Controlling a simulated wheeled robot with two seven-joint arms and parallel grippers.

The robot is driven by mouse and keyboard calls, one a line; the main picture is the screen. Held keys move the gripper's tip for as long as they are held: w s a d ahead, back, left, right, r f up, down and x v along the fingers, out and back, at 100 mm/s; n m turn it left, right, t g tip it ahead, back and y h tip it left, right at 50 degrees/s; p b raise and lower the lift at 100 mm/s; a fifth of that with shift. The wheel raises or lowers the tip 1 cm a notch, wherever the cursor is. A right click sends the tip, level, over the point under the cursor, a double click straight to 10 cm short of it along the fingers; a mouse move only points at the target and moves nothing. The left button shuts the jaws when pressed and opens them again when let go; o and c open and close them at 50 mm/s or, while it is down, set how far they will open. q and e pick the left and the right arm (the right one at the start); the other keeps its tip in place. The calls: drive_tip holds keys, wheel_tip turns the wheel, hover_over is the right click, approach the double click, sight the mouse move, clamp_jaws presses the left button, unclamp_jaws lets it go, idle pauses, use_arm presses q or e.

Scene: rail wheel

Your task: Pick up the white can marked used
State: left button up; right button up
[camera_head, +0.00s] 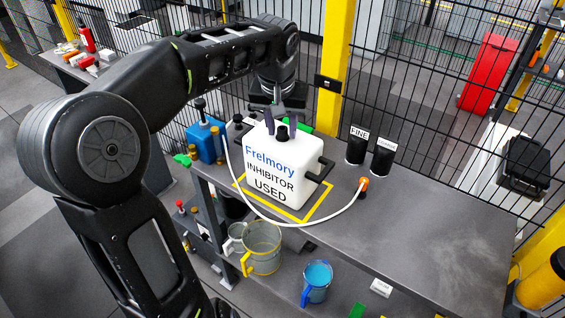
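The white can (275,175) marked "Freimory INHIBITOR USED" stands upright on the grey workbench (430,225), inside a yellow outlined square (240,187). It has a black cap (282,133) on top and a black handle (320,172) on its right side. My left gripper (279,122) points down at the top of the can, close by the cap. Its fingers look a little apart, but whether they touch or grip anything at the can's top cannot be told. My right gripper is not in view.
A white hose (290,222) curves around the can's front to an orange fitting (363,184). Two black cups (370,150) stand behind right. A blue container (206,142) stands at left. Jugs (262,247) sit on the lower shelf. A black mesh fence rises behind. The bench's right side is clear.

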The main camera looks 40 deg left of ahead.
use_arm(q)
clamp_jaws()
idle(1.0)
